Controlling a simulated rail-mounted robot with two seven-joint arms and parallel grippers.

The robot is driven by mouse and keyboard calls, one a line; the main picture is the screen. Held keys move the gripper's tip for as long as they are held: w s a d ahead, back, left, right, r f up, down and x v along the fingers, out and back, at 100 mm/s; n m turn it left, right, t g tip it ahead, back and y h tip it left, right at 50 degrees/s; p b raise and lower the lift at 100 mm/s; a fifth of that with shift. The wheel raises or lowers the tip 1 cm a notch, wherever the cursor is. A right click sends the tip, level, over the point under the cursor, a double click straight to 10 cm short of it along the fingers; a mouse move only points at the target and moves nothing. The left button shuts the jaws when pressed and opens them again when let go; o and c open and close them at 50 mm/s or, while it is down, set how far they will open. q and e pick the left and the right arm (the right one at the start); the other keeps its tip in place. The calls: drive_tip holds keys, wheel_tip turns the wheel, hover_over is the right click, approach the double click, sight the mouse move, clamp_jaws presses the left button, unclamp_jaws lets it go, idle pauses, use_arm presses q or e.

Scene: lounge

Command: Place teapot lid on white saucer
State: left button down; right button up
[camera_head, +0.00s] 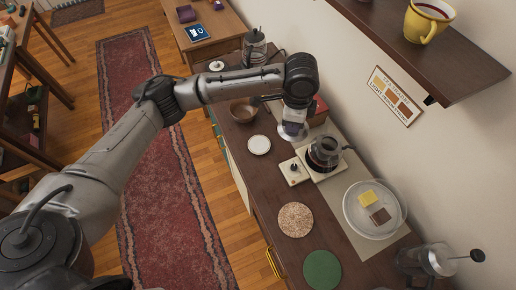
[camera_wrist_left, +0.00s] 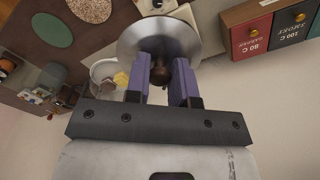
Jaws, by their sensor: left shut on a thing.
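My left gripper (camera_head: 294,117) is shut on the knob of a shiny metal lid (camera_head: 291,131) and holds it above the counter, beside the coffee warmer. In the left wrist view the round lid (camera_wrist_left: 130,40) lies beyond the two purple fingers (camera_wrist_left: 163,78), with a dark knob between them. The white saucer (camera_head: 259,144) lies flat and empty on the dark counter, left of the held lid and apart from it. My right gripper is not in view.
A glass coffee pot (camera_head: 325,152) stands on a cream warmer (camera_head: 302,171). A copper bowl (camera_head: 243,111) stands behind the saucer, and a red box (camera_head: 319,111) near the wall. A speckled round mat (camera_head: 295,219) and a green mat (camera_head: 322,270) lie in front. A shelf (camera_head: 450,50) overhangs at right.

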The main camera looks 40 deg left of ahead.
use_arm(q)
wheel_tip(320, 180, down, 12)
drive_tip(key=w+a+m+b, duration=0.2)
drive_tip(key=m+b, duration=0.3)
drive_tip(key=m, duration=0.4)
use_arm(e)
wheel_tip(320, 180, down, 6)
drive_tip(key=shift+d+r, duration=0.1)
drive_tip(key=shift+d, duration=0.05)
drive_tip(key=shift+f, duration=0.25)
use_arm(q)
drive_tip(key=m, duration=0.1)
hover_over(259, 144)
wheel_tip(259, 144, down, 9)
drive_tip(key=shift+r+b, duration=0.1)
drive_tip(key=shift+b, duration=0.35)
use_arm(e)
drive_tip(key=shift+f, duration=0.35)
use_arm(q)
drive_tip(key=shift+f, duration=2)
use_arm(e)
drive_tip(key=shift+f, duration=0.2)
use_arm(q)
drive_tip(key=shift+f, duration=0.1)
drive_tip(key=c, duration=1)
unclamp_jaws()
